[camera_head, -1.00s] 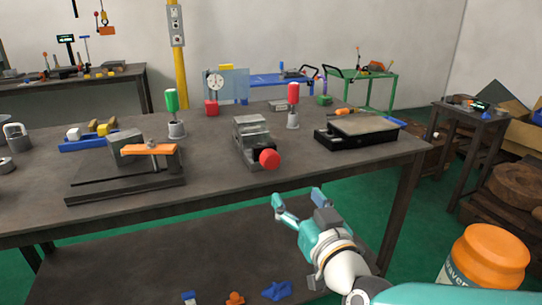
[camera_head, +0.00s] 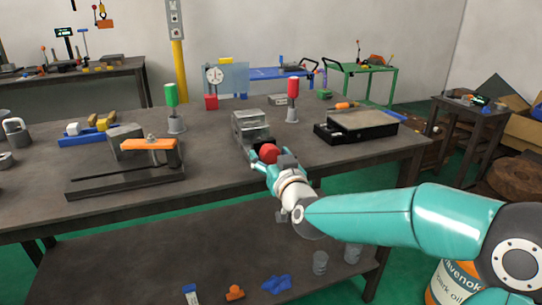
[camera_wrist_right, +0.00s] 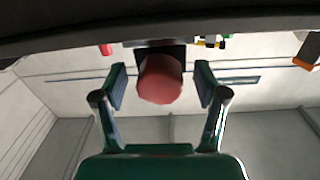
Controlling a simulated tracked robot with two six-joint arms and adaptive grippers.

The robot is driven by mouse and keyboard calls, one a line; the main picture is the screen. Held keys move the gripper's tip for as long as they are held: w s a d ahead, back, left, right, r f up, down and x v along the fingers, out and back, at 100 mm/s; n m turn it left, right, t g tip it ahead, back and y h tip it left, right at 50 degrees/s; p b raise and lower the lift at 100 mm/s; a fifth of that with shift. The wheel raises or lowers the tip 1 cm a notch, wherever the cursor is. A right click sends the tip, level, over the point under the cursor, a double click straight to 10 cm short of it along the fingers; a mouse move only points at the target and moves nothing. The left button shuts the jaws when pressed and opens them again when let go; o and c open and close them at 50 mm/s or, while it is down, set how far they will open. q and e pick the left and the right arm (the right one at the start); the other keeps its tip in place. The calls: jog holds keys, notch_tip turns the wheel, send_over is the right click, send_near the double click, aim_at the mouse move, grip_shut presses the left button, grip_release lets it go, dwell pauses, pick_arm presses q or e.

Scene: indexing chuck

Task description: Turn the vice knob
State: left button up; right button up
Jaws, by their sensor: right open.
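The vice (camera_head: 251,129) is a grey metal block near the front edge of the table. Its round red knob (camera_head: 268,153) faces me at the front end. My right gripper (camera_head: 261,162) is at the knob, with part of the knob and vice hidden behind it. In the right wrist view the red knob (camera_wrist_right: 160,79) sits between the two open fingers (camera_wrist_right: 160,86), with a visible gap on each side. My left gripper is not in view.
A black-based plate fixture (camera_head: 355,129) stands right of the vice. A red-handled tool (camera_head: 292,99) and a green-handled tool (camera_head: 172,108) stand behind it. Bare tabletop (camera_head: 215,165) lies between.

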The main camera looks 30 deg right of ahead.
jog(key=shift+w, duration=0.25)
jog(key=c, duration=1.1)
jog(key=m+b, duration=0.2)
jog(key=shift+f+b, duration=0.25)
jog(key=shift+b, duration=0.15)
jog(key=shift+c, duration=0.2)
jog(key=shift+m+b, duration=0.35)
jog(key=shift+m, duration=0.45)
jog(key=shift+r+m, duration=0.25)
jog(key=shift+m, duration=0.25)
jog(key=o, duration=1.1)
jog(key=shift+o, duration=0.2)
jog(key=shift+s, duration=0.15)
